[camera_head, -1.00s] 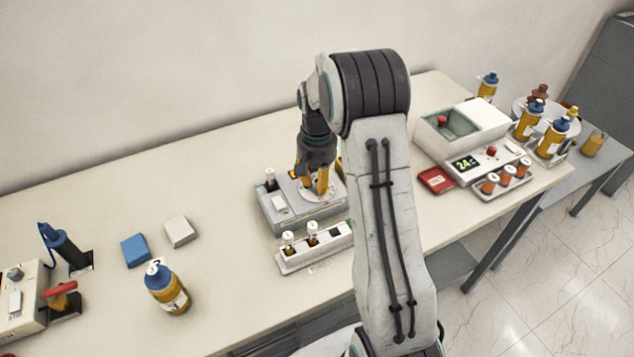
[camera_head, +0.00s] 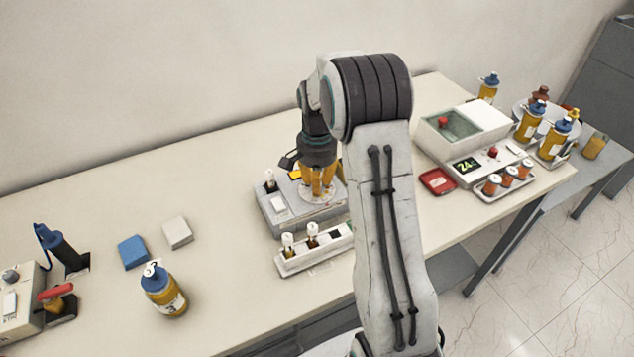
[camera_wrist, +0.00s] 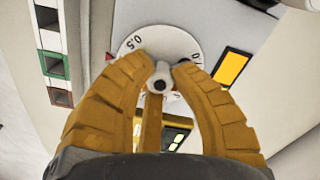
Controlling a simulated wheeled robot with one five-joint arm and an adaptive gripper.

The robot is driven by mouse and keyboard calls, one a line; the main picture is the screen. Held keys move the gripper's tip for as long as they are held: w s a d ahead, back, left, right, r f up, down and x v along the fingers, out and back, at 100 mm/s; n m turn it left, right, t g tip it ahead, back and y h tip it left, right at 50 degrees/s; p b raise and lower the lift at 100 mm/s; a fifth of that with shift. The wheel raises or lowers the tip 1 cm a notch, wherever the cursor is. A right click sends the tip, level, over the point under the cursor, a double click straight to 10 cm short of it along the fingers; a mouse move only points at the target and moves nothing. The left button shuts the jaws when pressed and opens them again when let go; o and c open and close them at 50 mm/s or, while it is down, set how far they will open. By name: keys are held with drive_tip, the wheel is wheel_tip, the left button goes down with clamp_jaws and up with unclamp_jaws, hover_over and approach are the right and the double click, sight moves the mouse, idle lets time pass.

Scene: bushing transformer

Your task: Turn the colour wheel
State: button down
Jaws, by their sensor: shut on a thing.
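The colour wheel is a pale disc with printed numbers (camera_wrist: 165,42), and "0.5" can be read on it in the wrist view. It sits on top of a grey device (camera_head: 275,217) on the table. A small grey knob (camera_wrist: 160,78) stands at the wheel's middle. My gripper (camera_wrist: 160,70) has yellow ribbed fingers that point down over the wheel and are shut on the knob from both sides. In the head view my gripper (camera_head: 318,190) stands over the device. A red triangle mark (camera_wrist: 109,57) lies beside the wheel's edge. The fingers hide part of the wheel.
A white rack (camera_head: 318,252) with vials stands in front of the device, and a vial (camera_head: 270,181) stands on its left. A tester with a green display (camera_head: 466,165) stands right.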

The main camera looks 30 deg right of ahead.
drive_tip(key=shift+s+f, duration=0.1)
drive_tip(key=shift+f, duration=0.05)
drive_tip(key=c, duration=1.1)
unclamp_jaws()
drive_tip(key=shift+o, duration=0.2)
drive_tip(key=shift+r, duration=0.2)
wheel_tip(320, 180, up, 12)
drive_tip(key=shift+f, duration=0.1)
